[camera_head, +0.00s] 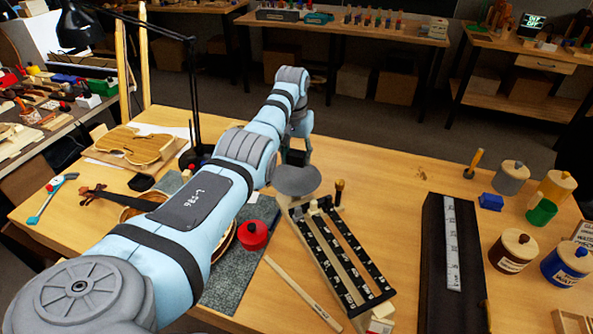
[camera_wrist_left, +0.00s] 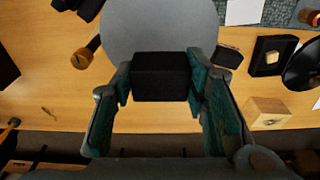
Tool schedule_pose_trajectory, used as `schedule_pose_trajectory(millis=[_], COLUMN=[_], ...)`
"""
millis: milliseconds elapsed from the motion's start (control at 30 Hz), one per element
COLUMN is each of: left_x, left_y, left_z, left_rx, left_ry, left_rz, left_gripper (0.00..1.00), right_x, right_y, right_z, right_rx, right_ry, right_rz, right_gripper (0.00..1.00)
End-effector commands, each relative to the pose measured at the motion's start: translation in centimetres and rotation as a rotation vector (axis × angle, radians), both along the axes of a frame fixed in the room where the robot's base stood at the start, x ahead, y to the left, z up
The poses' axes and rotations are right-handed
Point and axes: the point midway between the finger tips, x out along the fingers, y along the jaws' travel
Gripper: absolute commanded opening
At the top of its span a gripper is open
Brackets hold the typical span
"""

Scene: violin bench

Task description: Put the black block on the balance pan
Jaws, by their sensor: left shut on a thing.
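The black block (camera_wrist_left: 161,77) is between the two fingers of my left gripper (camera_wrist_left: 160,84) in the left wrist view. The fingers are shut on its sides. The balance pan (camera_head: 298,180) is a round grey disc near the middle of the bench in the head view. It also shows in the left wrist view (camera_wrist_left: 160,28), where the block overlaps its edge. In the head view my left gripper (camera_head: 294,156) is at the pan's far side, partly hidden by my own arm. I cannot tell whether the block touches the pan. My right gripper is not in view.
A long balance beam with dark numbered scales (camera_head: 325,250) runs from the pan toward the bench front. A dark-handled upright piece (camera_head: 339,190) stands beside the pan. Several jars (camera_head: 513,250) stand right.

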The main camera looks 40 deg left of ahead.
Motion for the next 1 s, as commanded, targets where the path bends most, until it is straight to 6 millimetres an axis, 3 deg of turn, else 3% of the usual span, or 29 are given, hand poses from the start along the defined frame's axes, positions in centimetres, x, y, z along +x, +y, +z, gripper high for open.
schedule_pose_trajectory(millis=[233,467,500,600,867,1000], left_x=[0.0,0.0,0.0,0.0,0.0,-0.1], left_y=[-0.1,-0.1,-0.1,-0.1,-0.1,-0.1], left_z=[-4.6,-4.8,-4.8,-4.8,-4.8,-3.4], left_rx=[-0.001,0.000,0.000,0.000,0.000,0.000], left_ry=[0.002,-0.001,-0.001,-0.001,-0.001,-0.003], left_rz=[-0.001,-0.001,-0.001,-0.001,-0.001,-0.001], left_gripper=[0.13,0.13,0.47,0.61,0.61,0.61], right_x=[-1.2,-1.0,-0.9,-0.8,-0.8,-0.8], right_y=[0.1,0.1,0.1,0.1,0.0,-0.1], right_z=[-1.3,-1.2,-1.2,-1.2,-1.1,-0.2], right_rx=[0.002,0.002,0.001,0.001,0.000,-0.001], right_ry=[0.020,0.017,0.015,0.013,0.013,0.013], right_rz=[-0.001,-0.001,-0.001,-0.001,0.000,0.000], right_gripper=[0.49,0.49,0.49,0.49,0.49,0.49])
